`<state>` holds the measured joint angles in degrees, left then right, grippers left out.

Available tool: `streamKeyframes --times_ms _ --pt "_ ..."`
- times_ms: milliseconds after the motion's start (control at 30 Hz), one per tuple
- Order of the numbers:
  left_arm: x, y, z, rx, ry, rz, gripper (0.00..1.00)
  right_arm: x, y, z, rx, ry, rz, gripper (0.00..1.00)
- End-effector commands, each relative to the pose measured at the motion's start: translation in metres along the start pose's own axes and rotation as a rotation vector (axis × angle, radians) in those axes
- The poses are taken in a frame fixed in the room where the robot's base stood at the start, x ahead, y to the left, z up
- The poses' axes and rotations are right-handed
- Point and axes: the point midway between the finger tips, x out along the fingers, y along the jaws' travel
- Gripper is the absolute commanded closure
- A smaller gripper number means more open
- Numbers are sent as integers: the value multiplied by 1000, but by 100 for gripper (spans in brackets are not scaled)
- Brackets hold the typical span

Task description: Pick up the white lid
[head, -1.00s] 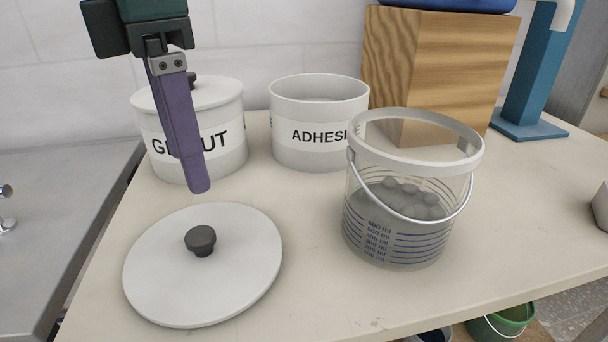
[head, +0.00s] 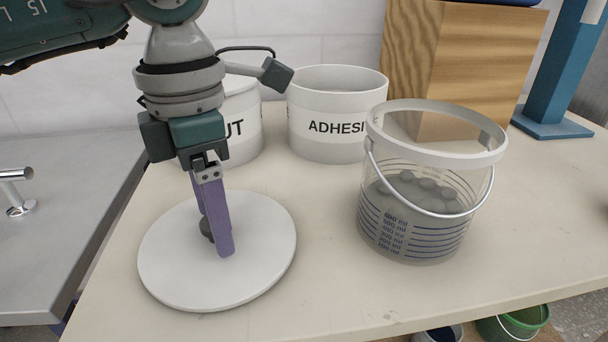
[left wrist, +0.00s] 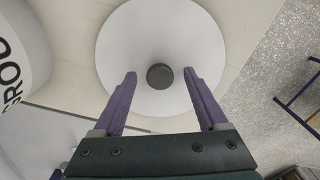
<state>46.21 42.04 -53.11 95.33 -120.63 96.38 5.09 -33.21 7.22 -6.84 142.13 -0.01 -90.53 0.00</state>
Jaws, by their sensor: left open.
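The white lid (head: 265,262) lies flat on the table with its dark round knob (head: 205,228) facing up. In the left wrist view the lid (left wrist: 155,35) lies below my gripper, with the knob (left wrist: 160,76) centred between the fingertips and a little ahead of them. My left gripper (head: 226,250) is open, its purple fingers pointing down over the lid. In the left wrist view the fingers (left wrist: 160,73) stand apart on either side of the knob, not visibly touching it. The near finger partly hides the knob in the head view. My right gripper does not show.
The grout tub (head: 245,140) stands behind my gripper, partly hidden. The open adhesive tub (head: 325,145) is beside it. A clear measuring bucket (head: 425,215) with grey lumps stands right of the lid. A wooden box (head: 480,60) and blue stand (head: 550,90) are behind.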

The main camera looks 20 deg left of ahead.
Motion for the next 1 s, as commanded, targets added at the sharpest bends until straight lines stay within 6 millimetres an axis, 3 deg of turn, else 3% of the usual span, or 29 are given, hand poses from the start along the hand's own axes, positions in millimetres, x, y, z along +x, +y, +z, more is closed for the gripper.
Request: streamKeyframes --times_ms 67,667,1000 --pt "0 0 0 0 0 0 30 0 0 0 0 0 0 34" --pt "-1 0 0 -1 -1 0 98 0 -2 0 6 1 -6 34" --pt "-1 0 0 -1 -1 0 100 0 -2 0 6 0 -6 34"
